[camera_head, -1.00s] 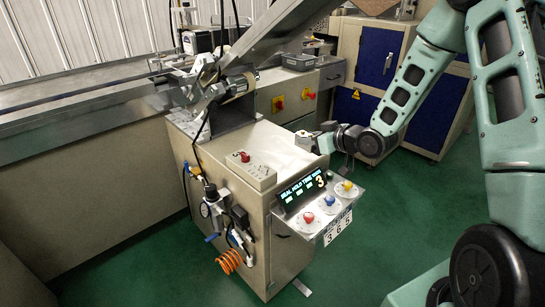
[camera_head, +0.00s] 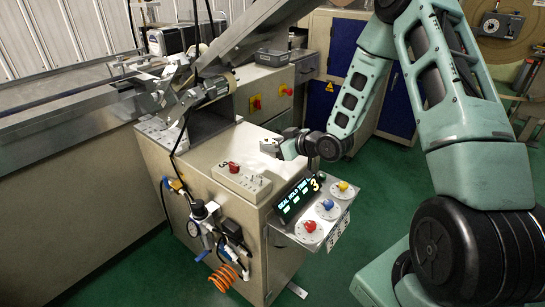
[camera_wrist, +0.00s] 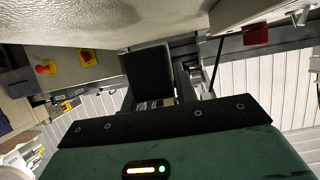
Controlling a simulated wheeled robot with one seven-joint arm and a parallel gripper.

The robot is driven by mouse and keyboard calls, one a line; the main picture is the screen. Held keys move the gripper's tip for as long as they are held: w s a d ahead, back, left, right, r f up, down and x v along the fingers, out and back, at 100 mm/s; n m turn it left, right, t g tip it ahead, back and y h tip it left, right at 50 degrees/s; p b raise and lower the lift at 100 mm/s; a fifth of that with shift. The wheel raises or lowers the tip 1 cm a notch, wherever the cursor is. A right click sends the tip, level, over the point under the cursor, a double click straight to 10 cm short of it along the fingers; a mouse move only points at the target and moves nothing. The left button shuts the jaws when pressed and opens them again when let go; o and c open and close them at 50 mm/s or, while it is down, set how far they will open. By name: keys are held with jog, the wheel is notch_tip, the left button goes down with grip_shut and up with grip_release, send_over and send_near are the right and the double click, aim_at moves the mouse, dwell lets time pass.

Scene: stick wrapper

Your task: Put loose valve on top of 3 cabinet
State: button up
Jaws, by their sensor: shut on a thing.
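The cabinet marked 3 (camera_head: 212,160) stands in the middle of the head view, with a lit display showing a 3 (camera_head: 316,184). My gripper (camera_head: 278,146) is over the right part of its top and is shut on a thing. A small pale piece (camera_head: 267,146) shows at the fingertips; the fingers hide most of it, so I cannot tell its shape or whether it touches the top. In the wrist view a dark finger (camera_wrist: 150,72) shows, with a pale rough surface (camera_wrist: 90,22) above it. The loose valve is not clearly recognisable in either view.
A switch box (camera_head: 240,180) sits on the cabinet's front left edge. A panel with red, blue and yellow knobs (camera_head: 327,207) juts from its front right. A gauge, hoses and an orange coil (camera_head: 222,277) hang on its side. Machine parts (camera_head: 200,95) rise behind.

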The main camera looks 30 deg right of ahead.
aim_at(275, 155)
jog(key=shift+f, duration=2.1)
jog(key=shift+f, duration=0.25)
jog(key=o, duration=1.1)
jog(key=shift+r, duration=0.1)
jog(key=shift+r, duration=0.1)
jog(key=shift+s+d+r, duration=0.1)
jog(key=shift+s+r, duration=0.05)
jog(key=b+v, duration=0.1)
jog(key=v, duration=1)
jog(key=shift+s+d+r, duration=0.1)
jog(key=shift+s+r, duration=0.05)
jog(key=shift+s, duration=0.15)
jog(key=shift+s, duration=0.1)
